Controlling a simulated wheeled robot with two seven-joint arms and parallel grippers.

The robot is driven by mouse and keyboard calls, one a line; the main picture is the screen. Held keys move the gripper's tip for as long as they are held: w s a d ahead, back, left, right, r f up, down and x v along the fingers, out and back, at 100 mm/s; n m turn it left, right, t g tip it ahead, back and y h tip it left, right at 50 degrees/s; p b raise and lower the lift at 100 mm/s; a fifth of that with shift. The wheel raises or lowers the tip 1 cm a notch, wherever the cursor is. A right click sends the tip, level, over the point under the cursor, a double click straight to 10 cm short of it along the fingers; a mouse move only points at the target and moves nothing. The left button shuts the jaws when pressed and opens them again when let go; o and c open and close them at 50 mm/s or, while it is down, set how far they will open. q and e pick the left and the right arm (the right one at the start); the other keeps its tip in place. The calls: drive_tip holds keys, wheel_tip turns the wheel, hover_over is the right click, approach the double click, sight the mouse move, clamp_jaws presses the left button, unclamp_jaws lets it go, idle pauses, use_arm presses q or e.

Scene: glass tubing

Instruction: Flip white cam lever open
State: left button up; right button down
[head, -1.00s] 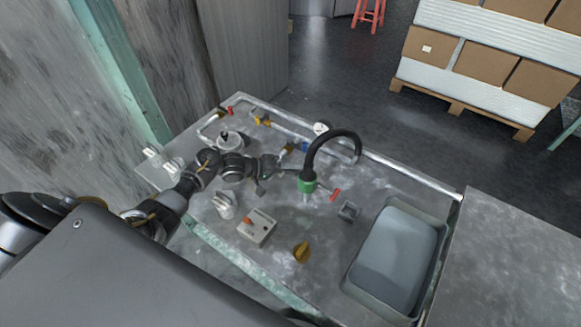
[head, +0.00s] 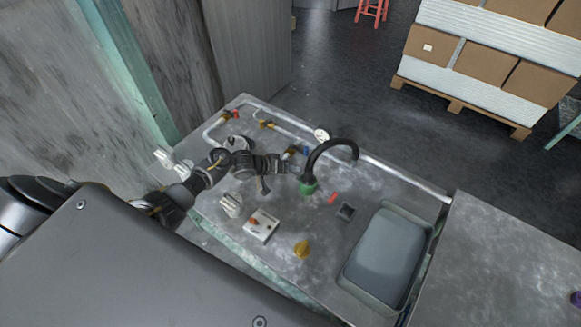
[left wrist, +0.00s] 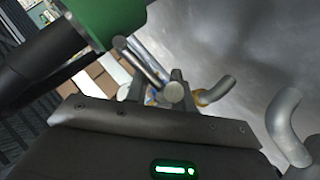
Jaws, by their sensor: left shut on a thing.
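The green coupling (head: 308,186) stands upright on the metal bench under a curved black hose (head: 318,150). It fills the upper left of the left wrist view (left wrist: 108,18). A pale grey-white lever (left wrist: 140,62) with a round end sticks out from the coupling. My left gripper (head: 294,170) is beside the coupling, on its left side in the head view. Its fingers (left wrist: 158,88) are shut on the lever near its round end. In the head view the gripper hides most of this lever. A red lever (head: 332,198) is on the coupling's other side. My right gripper is not in view.
A control box with an orange knob (head: 262,226), white fittings (head: 231,205) and a yellow part (head: 302,249) are at the front. A grey tray (head: 428,235) is at the right. Pipework with a gauge (head: 321,134) runs along the back edge.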

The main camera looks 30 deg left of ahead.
use_arm(q)
drive_tip(key=shift+s+d+f, duration=0.2)
drive_tip(key=shift+s+f, duration=0.05)
drive_tip(key=shift+f, duration=0.05)
drive_tip(key=o, duration=1)
drive_tip(key=shift+c, duration=0.2)
drive_tip(key=shift+w+a+r, duration=0.1)
drive_tip(key=shift+r, duration=0.05)
drive_tip(key=v, duration=1)
drive_tip(key=shift+s+a+r, duration=0.2)
drive_tip(key=shift+s, duration=0.1)
drive_tip(key=shift+c, duration=0.5)
